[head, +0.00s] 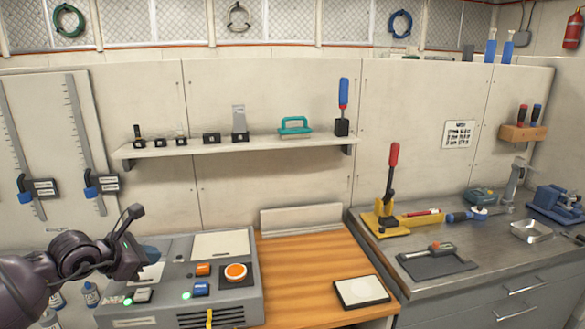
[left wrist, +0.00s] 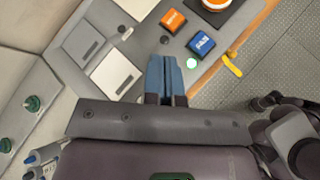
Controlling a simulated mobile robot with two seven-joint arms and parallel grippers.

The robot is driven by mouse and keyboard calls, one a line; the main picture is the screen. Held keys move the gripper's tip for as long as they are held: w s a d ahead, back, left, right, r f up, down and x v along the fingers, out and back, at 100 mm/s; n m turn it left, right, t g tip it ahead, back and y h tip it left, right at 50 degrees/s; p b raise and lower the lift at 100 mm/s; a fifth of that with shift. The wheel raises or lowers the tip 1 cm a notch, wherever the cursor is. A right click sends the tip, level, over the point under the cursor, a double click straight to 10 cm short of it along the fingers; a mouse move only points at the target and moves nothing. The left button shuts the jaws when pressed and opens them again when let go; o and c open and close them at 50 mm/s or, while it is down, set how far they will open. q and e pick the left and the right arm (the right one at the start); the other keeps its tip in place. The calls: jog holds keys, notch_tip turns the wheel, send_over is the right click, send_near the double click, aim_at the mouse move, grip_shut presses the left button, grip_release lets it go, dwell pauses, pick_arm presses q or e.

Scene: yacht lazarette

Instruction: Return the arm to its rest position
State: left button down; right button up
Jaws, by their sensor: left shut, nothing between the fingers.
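My left arm comes in from the left in the head view. Its gripper (head: 130,258) is over the left end of the grey control console (head: 224,306). In the left wrist view the two blue-grey fingers (left wrist: 166,76) lie side by side, shut and empty, over the console. My right gripper cannot be made out in either view.
The console carries an orange button (head: 236,271), an orange switch (head: 203,269) and a blue switch (head: 201,289). A wooden top (head: 310,262) holds a white-topped pad (head: 361,291). A metal bench (head: 470,284) with tools stands right. Bottles (head: 91,294) stand below the arm.

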pick_arm(q)
jog(key=s+d+r+n+t+h, duration=0.2)
jog(key=d+r+n+t+h, duration=0.45)
jog(key=n, duration=0.65)
jog(key=s+a+f+n+y, duration=0.1)
jog(key=s+f+n+y, duration=0.35)
jog(key=f+n, duration=0.5)
jog(key=s+a+f+n+y, duration=0.1)
jog(key=s+f+n+y, duration=0.35)
jog(key=n, duration=0.85)
jog(key=s+d+f+n+g+y, duration=0.1)
jog(key=s+f+n+g+y, duration=0.2)
jog(key=s+f+n, duration=0.6)
jog(key=s+f+g, duration=0.1)
jog(key=s+f, duration=0.8)
jog(key=f, duration=0.1)
jog(key=shift+s+d, duration=0.15)
jog(key=shift+g, duration=0.25)
jog(key=shift+f, duration=0.1)
